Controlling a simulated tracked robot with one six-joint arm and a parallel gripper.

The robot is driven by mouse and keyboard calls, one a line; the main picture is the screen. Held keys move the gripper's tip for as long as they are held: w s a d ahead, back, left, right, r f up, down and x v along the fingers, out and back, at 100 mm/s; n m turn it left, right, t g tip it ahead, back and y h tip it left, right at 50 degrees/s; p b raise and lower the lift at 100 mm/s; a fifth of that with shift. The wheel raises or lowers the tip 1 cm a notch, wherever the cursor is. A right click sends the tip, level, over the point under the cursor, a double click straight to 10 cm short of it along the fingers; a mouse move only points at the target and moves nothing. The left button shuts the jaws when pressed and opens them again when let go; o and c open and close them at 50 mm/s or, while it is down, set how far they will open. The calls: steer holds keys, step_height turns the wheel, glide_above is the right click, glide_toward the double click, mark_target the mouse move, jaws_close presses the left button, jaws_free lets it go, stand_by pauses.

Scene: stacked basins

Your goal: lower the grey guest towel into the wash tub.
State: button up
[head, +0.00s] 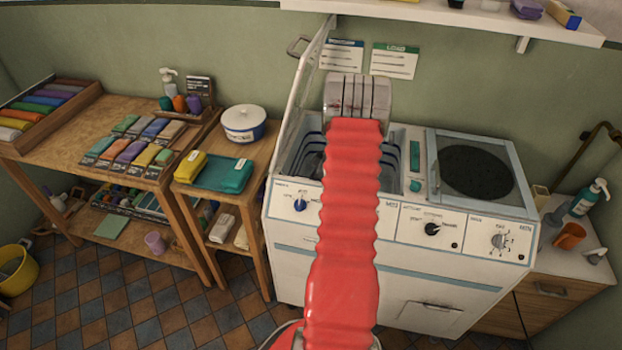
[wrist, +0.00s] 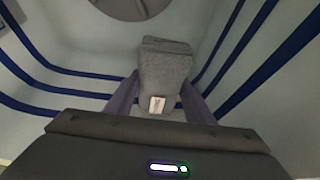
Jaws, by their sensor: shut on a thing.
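The grey guest towel (wrist: 166,65) is a folded bundle with a small white label, between my gripper's two purple fingers (wrist: 160,95) in the wrist view. My gripper is shut on it. Around and beyond them are the pale walls of the wash tub (wrist: 245,70) with dark blue bands, and a round grey disc (wrist: 130,5) at its bottom. I cannot tell whether the towel touches the bottom. In the head view the wash tub (head: 306,150) is the open left well of the white machine, its lid raised. My arm hides the towel and fingers there.
The raised lid (head: 300,90) stands at the tub's left edge. The spinner lid (head: 475,170) is closed on the right. A shelf (head: 430,12) hangs above. A small table with a white-and-blue pot (head: 243,125) and folded cloths (head: 222,174) stands left.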

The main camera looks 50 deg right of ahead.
steer(key=shift+f, duration=4.8)
steer(key=o, duration=1.2)
steer(key=shift+c, duration=0.2)
step_height(320, 180, up, 30)
